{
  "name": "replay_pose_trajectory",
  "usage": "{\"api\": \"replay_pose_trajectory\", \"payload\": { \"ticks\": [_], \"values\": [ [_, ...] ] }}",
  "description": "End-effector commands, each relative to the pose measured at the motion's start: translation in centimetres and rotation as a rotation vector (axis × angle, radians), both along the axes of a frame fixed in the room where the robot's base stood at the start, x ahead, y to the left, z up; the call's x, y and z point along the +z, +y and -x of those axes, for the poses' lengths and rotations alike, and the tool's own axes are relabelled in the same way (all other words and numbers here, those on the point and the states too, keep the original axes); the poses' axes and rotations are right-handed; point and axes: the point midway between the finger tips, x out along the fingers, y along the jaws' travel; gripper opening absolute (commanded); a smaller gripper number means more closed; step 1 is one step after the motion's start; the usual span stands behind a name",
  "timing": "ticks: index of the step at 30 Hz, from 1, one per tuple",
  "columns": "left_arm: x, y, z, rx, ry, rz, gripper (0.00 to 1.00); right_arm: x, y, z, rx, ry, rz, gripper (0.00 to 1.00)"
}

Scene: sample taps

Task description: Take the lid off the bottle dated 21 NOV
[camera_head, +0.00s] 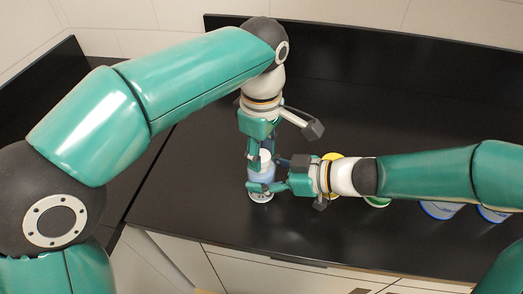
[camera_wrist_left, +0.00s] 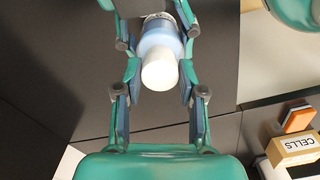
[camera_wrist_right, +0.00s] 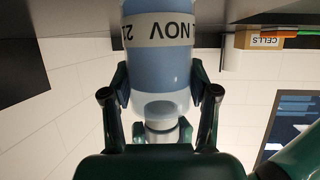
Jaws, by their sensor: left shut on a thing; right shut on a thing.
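The bottle (camera_head: 262,175) is pale blue with a white lid (camera_head: 265,155). In the right wrist view its label (camera_wrist_right: 160,32) shows part of a date ending in NOV. My left gripper (camera_head: 264,153) comes from above and is shut on the lid. In the left wrist view the white lid (camera_wrist_left: 159,70) sits between its fingers, in line with the blue body behind. I see no gap between lid and bottle.
To the right on the black counter (camera_head: 180,200) are a yellow-rimmed item (camera_head: 332,157), a green-rimmed one (camera_head: 377,202) and two blue-rimmed ones (camera_head: 440,210), partly behind my right arm. A CELLS box (camera_wrist_left: 294,147) shows in both wrist views.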

Motion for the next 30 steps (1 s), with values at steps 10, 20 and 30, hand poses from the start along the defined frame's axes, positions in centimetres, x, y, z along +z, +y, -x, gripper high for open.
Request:
{"api": "replay_pose_trajectory", "payload": {
  "ticks": [10,20,30],
  "values": [
    [0.05,0.08,-0.15,0.318,-0.004,0.000,0.00,-0.02,0.06,0.14,0.004,0.001,0.000,0.00],
    [0.09,0.09,-0.17,0.319,-0.004,0.000,0.00,-0.02,0.01,0.05,0.001,0.000,0.000,0.00],
    [0.38,0.06,-0.17,0.318,-0.005,0.000,0.00,-0.02,0.00,0.01,0.000,0.000,0.000,0.00]
  ]
}}
